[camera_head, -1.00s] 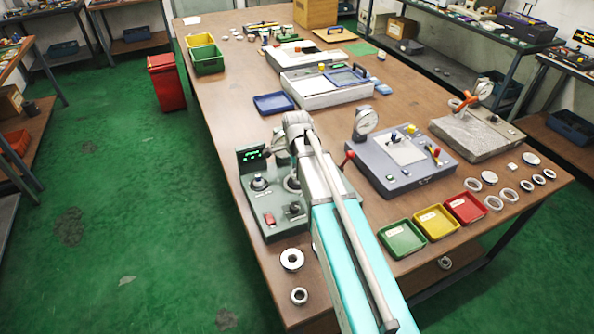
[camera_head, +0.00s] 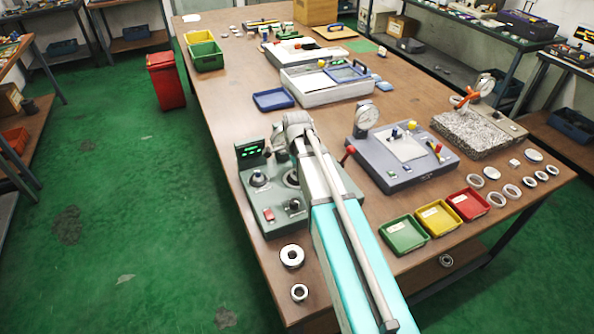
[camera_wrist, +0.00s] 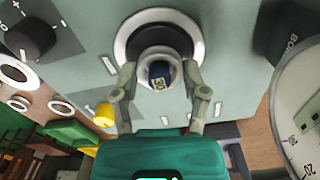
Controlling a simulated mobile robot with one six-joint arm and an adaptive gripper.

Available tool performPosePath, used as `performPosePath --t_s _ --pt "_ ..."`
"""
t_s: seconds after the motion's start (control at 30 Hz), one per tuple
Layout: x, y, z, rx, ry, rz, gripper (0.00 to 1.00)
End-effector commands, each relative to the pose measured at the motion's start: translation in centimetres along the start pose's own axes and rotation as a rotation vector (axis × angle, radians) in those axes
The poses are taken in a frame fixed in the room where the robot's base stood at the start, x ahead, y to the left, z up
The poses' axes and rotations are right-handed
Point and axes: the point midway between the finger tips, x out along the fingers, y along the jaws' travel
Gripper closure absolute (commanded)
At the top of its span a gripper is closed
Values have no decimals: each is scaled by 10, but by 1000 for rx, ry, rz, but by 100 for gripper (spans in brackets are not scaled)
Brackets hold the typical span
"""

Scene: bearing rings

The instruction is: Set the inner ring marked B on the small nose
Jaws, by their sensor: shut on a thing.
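My gripper (camera_wrist: 160,82) is shut on a small pale metal ring (camera_wrist: 148,54) in the wrist view, one finger on each side. A dark blue round part with a small light label shows inside the ring; I cannot read the label clearly as a B. Behind the ring is a dark round seat with a wide white rim (camera_wrist: 121,47) on the grey-green device. I cannot tell whether the ring is around a nose or in front of it. In the head view the device (camera_head: 273,221) stands at the table's near left, and my arm hides the ring and fingertips.
Two loose rings (camera_head: 292,256) lie at the near left table edge. Green (camera_head: 404,249), yellow (camera_head: 455,233) and red (camera_head: 487,213) trays stand right of my arm. A grey gauge device (camera_head: 405,178) is behind them. Several rings lie at the right.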

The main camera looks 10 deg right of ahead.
Motion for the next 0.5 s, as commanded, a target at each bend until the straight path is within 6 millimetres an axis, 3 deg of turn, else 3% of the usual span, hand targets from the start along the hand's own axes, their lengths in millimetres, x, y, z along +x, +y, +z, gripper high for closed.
performPosePath --t_s 0.47,0.5 --pt "11 0 0 0 0 0 91" --pt "10 0 0 0 0 0 35"
